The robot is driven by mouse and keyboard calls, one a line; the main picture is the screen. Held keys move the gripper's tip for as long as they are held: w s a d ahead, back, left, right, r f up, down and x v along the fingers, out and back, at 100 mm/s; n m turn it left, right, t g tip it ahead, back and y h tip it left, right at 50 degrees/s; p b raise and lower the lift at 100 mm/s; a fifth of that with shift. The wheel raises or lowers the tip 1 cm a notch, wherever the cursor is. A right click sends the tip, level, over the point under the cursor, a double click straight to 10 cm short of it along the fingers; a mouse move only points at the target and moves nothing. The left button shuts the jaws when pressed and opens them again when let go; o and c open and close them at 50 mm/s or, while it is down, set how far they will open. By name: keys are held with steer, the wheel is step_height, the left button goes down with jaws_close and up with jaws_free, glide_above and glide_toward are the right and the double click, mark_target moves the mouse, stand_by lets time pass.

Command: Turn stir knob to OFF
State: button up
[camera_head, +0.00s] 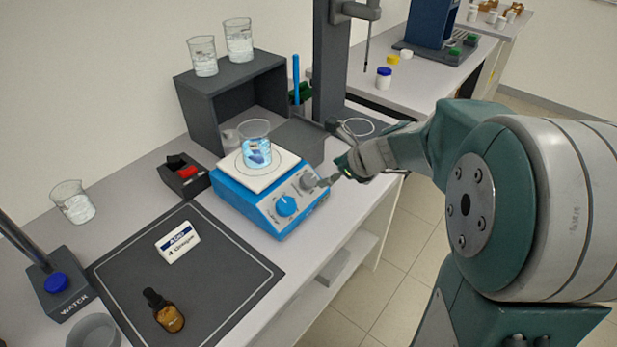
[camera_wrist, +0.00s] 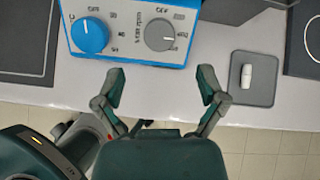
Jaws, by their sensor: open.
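The blue hotplate stirrer (camera_head: 238,205) has a blue knob (camera_head: 286,205) and a grey knob (camera_head: 308,181) on its sloped front. In the wrist view, the blue knob (camera_wrist: 90,36) has its white mark pointing up. The grey knob (camera_wrist: 159,34) has its mark pointing right, and a label like OFF sits above it. In the head view, my gripper (camera_head: 332,180) is close beside the grey knob.
A beaker of blue liquid (camera_head: 256,150) stands on the stirrer's white plate (camera_head: 262,176). A dark mat (camera_head: 220,280) with a brown bottle (camera_head: 165,313) and a white box (camera_head: 178,242) lies at left. A grey pad with a white object (camera_wrist: 246,77) is right of the stirrer.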

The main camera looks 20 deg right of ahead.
mark_target(310, 179)
steer(key=x, duration=0.8)
steer(key=shift+a, duration=0.15)
steer(key=c, duration=1.1)
